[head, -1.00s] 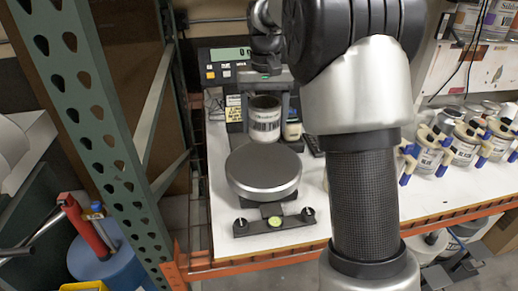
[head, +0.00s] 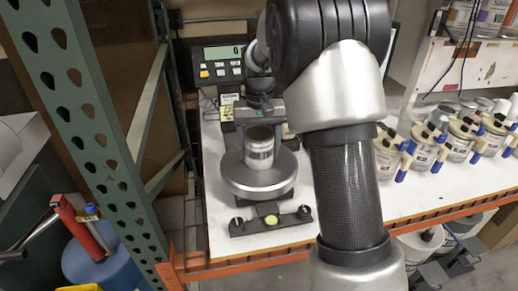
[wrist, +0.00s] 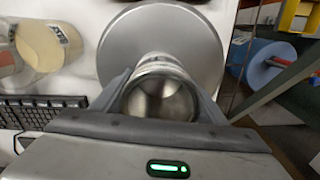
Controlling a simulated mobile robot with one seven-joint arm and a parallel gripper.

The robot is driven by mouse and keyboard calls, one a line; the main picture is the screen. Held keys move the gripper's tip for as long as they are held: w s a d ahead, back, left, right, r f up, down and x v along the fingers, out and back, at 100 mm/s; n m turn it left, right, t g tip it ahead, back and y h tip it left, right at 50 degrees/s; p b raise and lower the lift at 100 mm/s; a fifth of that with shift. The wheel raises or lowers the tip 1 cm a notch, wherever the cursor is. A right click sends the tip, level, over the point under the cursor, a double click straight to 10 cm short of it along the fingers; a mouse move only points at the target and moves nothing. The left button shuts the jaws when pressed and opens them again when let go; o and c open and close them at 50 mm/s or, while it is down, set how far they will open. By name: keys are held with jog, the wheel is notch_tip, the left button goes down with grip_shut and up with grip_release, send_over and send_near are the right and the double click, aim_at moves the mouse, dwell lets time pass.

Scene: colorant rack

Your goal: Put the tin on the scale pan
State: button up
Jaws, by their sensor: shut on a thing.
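The tin (head: 259,152) is a small open metal can with a white printed label, upright in the head view. My gripper (head: 263,122) is shut on it, one finger on each side. The round grey scale pan (head: 246,186) lies under the tin, whose base shows over the pan's back half. I cannot tell if they touch. In the wrist view, my gripper (wrist: 163,88) holds the tin (wrist: 160,98) with its empty-looking inside showing. The pan (wrist: 125,50) spreads beyond it.
The scale's display (head: 222,52) stands behind the pan. Several labelled tins (head: 425,152) with clamps stand at the right of the white bench. A green perforated post (head: 85,115) rises at the left. A dark levelling bar (head: 270,219) lies in front of the pan.

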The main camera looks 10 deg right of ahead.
jog(key=o, duration=1.1)
jog(key=shift+f, duration=0.1)
jog(key=shift+c, duration=0.2)
